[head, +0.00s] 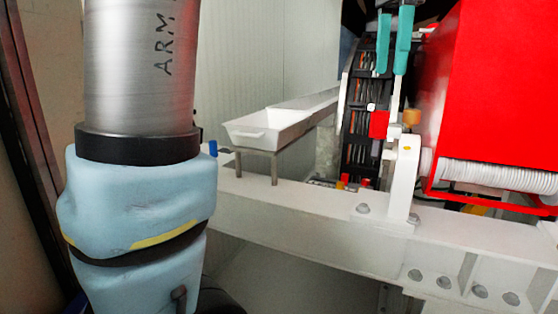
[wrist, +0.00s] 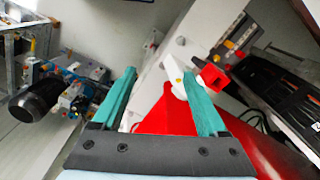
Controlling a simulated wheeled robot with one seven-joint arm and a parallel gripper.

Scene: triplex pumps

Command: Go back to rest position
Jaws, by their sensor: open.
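My gripper (head: 393,70) shows at the upper right of the head view, with two teal fingers pointing down in front of the red housing's left side. In the wrist view my gripper (wrist: 160,74) has its fingers spread apart, with nothing held between them. A small red block (head: 379,124) sits below the fingers in the head view. The red block (wrist: 212,77) shows beside the right fingertip in the wrist view; I cannot tell whether they touch. My arm fills the left of the head view.
A large red housing (head: 500,90) stands at the right, close to the gripper. A black cable chain (head: 358,140) runs upright beside it. A white trough (head: 270,125) stands on the white beam (head: 310,220). Blue-and-grey machinery (wrist: 65,90) lies at the left of the wrist view.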

